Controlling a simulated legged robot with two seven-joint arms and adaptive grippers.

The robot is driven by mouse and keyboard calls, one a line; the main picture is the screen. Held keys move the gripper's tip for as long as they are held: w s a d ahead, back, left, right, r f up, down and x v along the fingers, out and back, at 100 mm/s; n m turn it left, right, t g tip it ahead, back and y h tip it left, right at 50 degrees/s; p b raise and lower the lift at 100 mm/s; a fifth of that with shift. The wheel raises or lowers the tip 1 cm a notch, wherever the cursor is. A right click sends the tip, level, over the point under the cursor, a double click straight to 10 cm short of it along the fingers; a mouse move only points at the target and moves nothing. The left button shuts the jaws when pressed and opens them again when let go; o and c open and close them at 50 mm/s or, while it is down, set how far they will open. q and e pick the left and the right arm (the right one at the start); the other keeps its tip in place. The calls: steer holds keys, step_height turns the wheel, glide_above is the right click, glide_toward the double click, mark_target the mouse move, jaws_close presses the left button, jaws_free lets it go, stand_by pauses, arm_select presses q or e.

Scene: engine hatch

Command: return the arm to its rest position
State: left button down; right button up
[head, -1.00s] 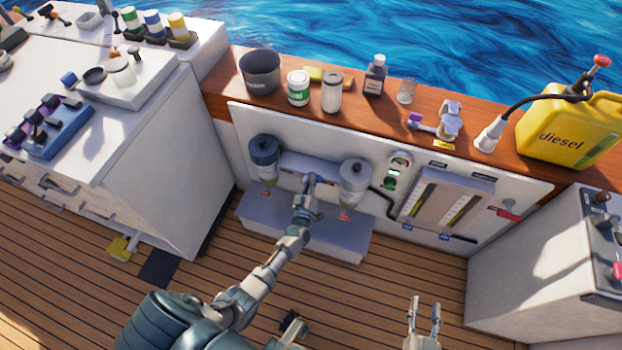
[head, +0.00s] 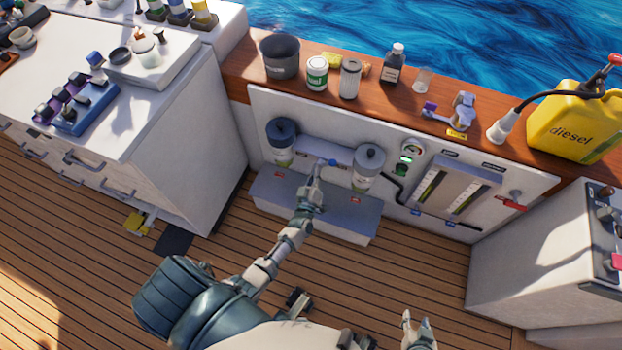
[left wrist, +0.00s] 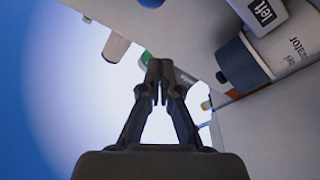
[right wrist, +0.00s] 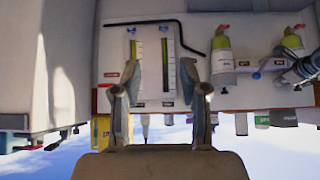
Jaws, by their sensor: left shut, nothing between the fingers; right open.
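My left arm reaches from the bottom of the head view to the engine panel. Its gripper (head: 317,168) is shut and empty, just in front of a small blue-handled valve (head: 333,162); I cannot tell whether they touch. The valve sits between the left filter (head: 282,140) and the right filter (head: 367,168). In the left wrist view the gripper's fingertips (left wrist: 160,70) are together, with a labelled filter (left wrist: 265,60) at upper right. My right gripper (head: 420,322) is open and empty at the bottom of the head view; its spread fingers (right wrist: 160,92) show in the right wrist view.
A wooden ledge (head: 240,80) above the panel holds a dark pot, cans, bottles and a yellow diesel can (head: 575,125). A white cabinet (head: 190,160) stands left, a grey-white console (head: 530,250) right. A grey step (head: 330,217) lies below the filters. The deck in front is open.

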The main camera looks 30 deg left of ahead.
arm_select(q)
steer(key=s+d, duration=0.2)
steer(key=s, duration=0.1)
steer(key=shift+f, duration=0.15)
arm_select(e)
steer(key=shift+s+d+f+g, duration=0.25)
steer(key=shift+s+d, duration=0.15)
steer(key=shift+s, duration=0.05)
steer(key=shift+s+d+f+g, duration=0.25)
steer(key=shift+s+d, duration=0.15)
steer(key=shift+s, duration=0.05)
arm_select(q)
steer(key=shift+a, duration=0.1)
arm_select(e)
steer(key=shift+a, duration=0.1)
